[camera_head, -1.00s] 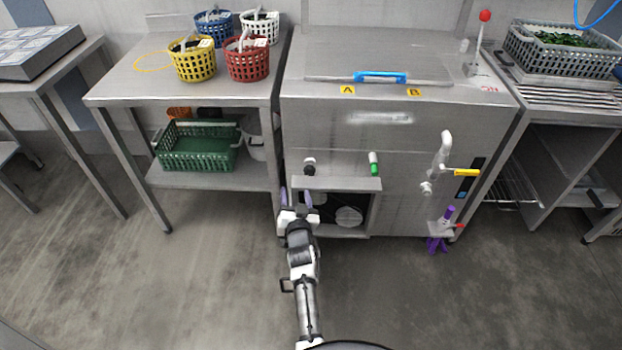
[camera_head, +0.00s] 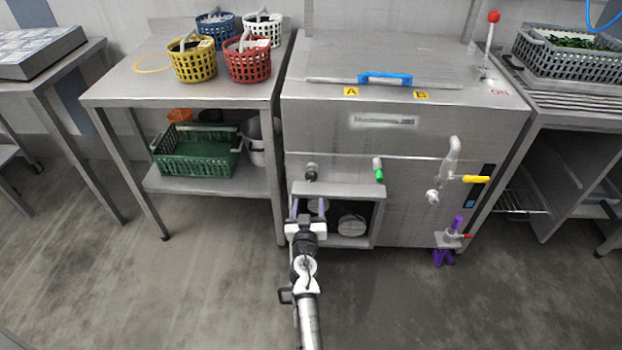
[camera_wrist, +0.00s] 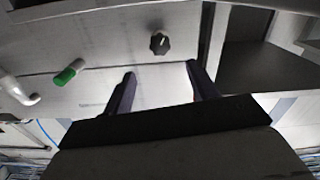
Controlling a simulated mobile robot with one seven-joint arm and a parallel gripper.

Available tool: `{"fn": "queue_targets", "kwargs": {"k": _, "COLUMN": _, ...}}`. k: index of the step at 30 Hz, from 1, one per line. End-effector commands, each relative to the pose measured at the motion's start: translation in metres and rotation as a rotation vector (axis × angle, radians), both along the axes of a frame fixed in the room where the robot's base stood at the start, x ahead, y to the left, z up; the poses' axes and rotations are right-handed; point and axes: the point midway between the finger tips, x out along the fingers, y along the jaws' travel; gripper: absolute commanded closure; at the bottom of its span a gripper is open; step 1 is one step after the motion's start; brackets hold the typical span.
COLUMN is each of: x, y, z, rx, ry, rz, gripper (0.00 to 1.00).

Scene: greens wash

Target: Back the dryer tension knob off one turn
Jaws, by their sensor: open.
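A small black knob (camera_head: 311,171) is on the front of the steel machine, left of centre, just above a ledge. In the wrist view the black knob (camera_wrist: 159,43) has a light pointer line and sits beyond the fingertips, between their lines. My gripper (camera_head: 309,209) is open and empty, with its purple fingers pointing at the machine, below and in front of the knob. In the wrist view my gripper (camera_wrist: 158,75) has its two fingers wide apart. It is not touching the knob.
A steel ledge (camera_head: 339,190) juts out below the knob over an open bay. A green-tipped tap (camera_head: 379,171) is right of the knob, and a yellow-handled valve (camera_head: 475,179) is farther right. A table (camera_head: 110,91) with baskets stands on the left. The floor in front is clear.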

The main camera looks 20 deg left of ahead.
Motion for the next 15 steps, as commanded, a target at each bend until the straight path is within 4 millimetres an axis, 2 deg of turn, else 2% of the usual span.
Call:
{"fn": "queue_targets", "kwargs": {"k": 6, "x": 0.041, "y": 0.011, "z": 0.001, "rx": -0.001, "ry": -0.001, "rz": -0.001, "gripper": 0.42}}
{"fn": "queue_targets", "kwargs": {"k": 15, "x": 0.091, "y": 0.026, "z": 0.000, "rx": -0.001, "ry": -0.001, "rz": 0.000, "gripper": 0.42}}
